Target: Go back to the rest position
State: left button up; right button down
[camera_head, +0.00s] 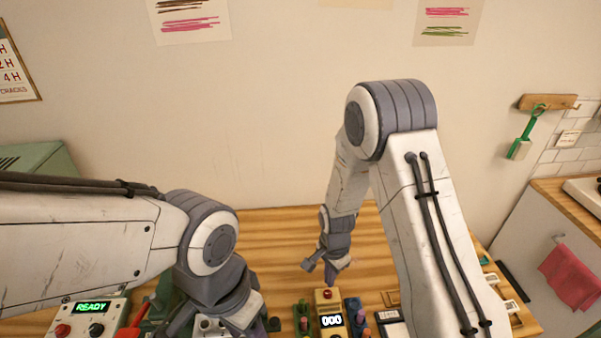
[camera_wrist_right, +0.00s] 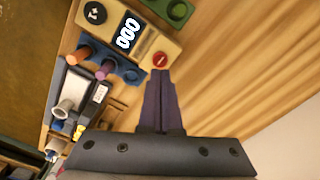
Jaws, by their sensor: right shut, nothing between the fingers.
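My right gripper (camera_head: 332,272) hangs over the wooden table, just behind a yellow box with a red button and a display reading "000" (camera_head: 330,308). In the right wrist view the right gripper's fingers (camera_wrist_right: 160,85) are together and empty, with the red button (camera_wrist_right: 160,59) close beyond their tips. I cannot tell whether they touch it. My left arm comes in from the left and bends down at the front of the table. The left gripper's fingers are not clearly visible.
A device with a green "READY" display (camera_head: 91,307) stands at front left. A green rack (camera_head: 302,318) and a blue rack (camera_head: 356,315) flank the yellow box. The back of the wooden table (camera_head: 275,228) is clear. A wall rises behind it.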

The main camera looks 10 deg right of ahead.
jog(key=s+a+r+n+b, duration=0.5)
jog(key=s+a+r+n, duration=0.3)
jog(key=s+r+n, duration=0.15)
jog(key=s+r+n+y+b, duration=0.1)
jog(key=s+r+n+b, duration=0.2)
jog(key=s+n, duration=0.7)
jog(key=shift+s+a+r, duration=0.15)
jog(key=shift+s+r, duration=0.8)
jog(key=shift+s, duration=0.2)
